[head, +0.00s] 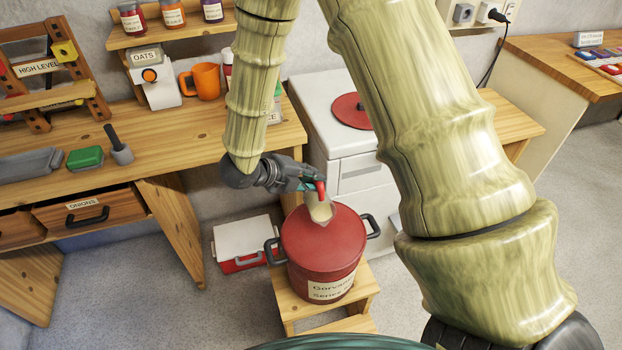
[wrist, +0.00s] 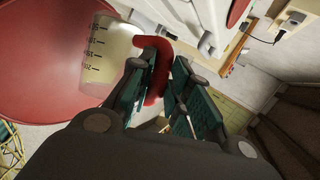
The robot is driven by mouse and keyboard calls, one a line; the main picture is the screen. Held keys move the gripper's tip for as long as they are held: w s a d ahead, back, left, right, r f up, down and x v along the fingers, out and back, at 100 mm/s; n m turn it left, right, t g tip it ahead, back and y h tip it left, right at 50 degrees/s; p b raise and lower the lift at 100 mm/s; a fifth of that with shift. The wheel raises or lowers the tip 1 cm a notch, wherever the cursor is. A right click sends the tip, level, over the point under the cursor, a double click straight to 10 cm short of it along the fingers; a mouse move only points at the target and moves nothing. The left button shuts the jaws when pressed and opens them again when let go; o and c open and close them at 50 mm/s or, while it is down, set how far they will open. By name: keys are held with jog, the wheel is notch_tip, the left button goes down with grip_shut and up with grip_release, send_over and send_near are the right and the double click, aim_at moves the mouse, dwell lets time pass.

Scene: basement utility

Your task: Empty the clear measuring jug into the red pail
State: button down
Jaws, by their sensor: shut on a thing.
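My gripper (head: 312,187) is shut on the red handle of the clear measuring jug (head: 320,211). The jug hangs over the top of the red pail (head: 320,270), apart from the floor and tables. In the wrist view, the jug (wrist: 110,50) shows dark scale marks and a pale cream tone inside; I cannot tell how full it is. The red handle (wrist: 158,80) lies between the fingers of my gripper (wrist: 160,75). The pail has dark side handles and a lettered label, and stands on a wooden stool. Its top looks plain red; no contents show in it.
The wooden stool (head: 290,308) stands on the grey floor. A white-lidded red box (head: 243,240) is left of the pail. A white cabinet (head: 325,95) with a red disc on top stands behind. A wooden workbench (head: 200,128) with an orange mug (head: 206,82) is at left.

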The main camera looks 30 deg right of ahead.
jog(key=shift+s+a+f+m+t+h+b, duration=0.15)
jog(key=shift+s+m+t+b, duration=0.2)
jog(key=shift+b, duration=0.6)
jog(key=shift+s+a+f+m+t+h+b, duration=0.1)
jog(key=shift+s+f+t+b, duration=0.1)
jog(key=shift+s+b, duration=0.5)
jog(key=shift+s+a+f+m+t+h+b, duration=0.15)
jog(key=shift+s+t+b, duration=0.1)
jog(key=shift+b, duration=0.9)
dwell(1.0)
jog(key=shift+r, duration=0.1)
jog(key=p, duration=0.1)
jog(key=w+r+p, duration=0.1)
jog(key=p, duration=0.1)
jog(key=shift+w+d+g, duration=0.1)
jog(key=shift+d+g, duration=0.1)
jog(key=shift+g, duration=0.1)
jog(key=shift+w+d+f+n+g+y+p, duration=0.1)
jog(key=shift+w+n+g+y+p, duration=0.3)
jog(key=shift+p, duration=0.65)
jog(key=shift+w, duration=0.1)
jog(key=p, duration=0.1)
jog(key=w+p, duration=0.1)
jog(key=p, duration=0.1)
jog(key=shift+d+r+n+g, duration=0.15)
jog(key=shift+r+n+g, duration=0.15)
jog(key=shift+n+g, duration=0.1)
jog(key=shift+w+d+n+g+p, duration=0.15)
jog(key=shift+w+n+g+p, duration=0.3)
jog(key=shift+p, duration=0.7)
